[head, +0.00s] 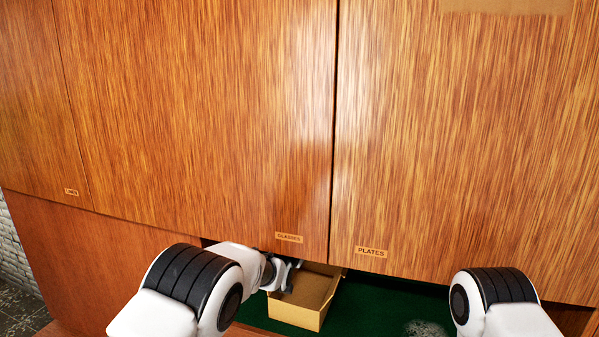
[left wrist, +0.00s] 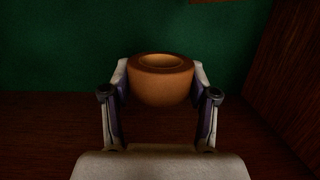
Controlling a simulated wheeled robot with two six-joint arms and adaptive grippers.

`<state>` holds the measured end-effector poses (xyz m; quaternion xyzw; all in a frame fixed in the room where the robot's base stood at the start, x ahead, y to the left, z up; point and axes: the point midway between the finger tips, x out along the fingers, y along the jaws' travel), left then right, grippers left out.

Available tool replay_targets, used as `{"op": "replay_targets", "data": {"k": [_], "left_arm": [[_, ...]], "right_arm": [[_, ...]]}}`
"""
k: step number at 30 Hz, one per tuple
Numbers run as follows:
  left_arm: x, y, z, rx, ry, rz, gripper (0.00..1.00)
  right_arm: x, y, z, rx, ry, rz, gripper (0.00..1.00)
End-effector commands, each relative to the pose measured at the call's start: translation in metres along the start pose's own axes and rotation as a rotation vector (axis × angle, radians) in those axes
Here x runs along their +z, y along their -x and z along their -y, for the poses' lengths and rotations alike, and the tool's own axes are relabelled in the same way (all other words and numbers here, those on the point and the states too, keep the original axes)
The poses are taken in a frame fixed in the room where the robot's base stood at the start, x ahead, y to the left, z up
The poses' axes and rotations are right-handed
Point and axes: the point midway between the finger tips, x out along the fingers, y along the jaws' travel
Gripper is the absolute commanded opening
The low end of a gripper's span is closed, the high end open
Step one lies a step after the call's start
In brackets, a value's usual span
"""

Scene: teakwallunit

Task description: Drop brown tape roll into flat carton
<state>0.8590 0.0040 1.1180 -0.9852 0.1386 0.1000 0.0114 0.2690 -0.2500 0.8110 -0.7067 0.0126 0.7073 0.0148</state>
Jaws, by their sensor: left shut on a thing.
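The brown tape roll (left wrist: 160,92) sits between the two fingers of my left gripper (left wrist: 160,78) in the left wrist view, its round hole facing up. The fingers are shut on its sides. In the head view my left gripper (head: 287,275) is under the cabinet doors, at the left rear side of the flat carton (head: 297,315). The carton is open-topped and tan, and its inside looks empty where I can see it. The roll does not show clearly in the head view. My right arm shows at the lower right, but its gripper is out of view.
Large wooden doors labelled GLASSES (head: 289,238) and PLATES (head: 372,252) hang over the niche. A wooden side panel (left wrist: 297,70) rises at the right in the wrist view.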

Motion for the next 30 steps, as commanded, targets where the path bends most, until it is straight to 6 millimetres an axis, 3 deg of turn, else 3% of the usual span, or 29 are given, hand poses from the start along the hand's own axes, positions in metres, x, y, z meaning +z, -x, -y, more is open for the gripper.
{"op": "replay_targets", "data": {"k": [11,20,21,23,30], "left_arm": [[0.047,-0.010,0.001,-0.001,0.000,-0.003,0.24],[0.051,-0.011,0.001,-0.001,0.000,-0.003,0.24],[0.051,-0.011,0.001,-0.001,0.000,-0.003,0.69],[0.051,-0.011,0.001,-0.001,0.000,-0.003,0.88],[0.051,-0.011,0.001,-0.001,0.000,-0.002,0.88]], "right_arm": [[0.000,-0.022,0.000,0.000,-0.001,0.000,0.40],[0.000,-0.022,0.000,0.000,-0.001,0.000,0.40],[0.000,-0.022,0.000,0.000,-0.001,0.000,0.40],[0.000,-0.022,0.000,0.000,-0.001,0.000,0.40],[0.000,-0.022,0.000,0.000,-0.001,0.000,0.40]]}}
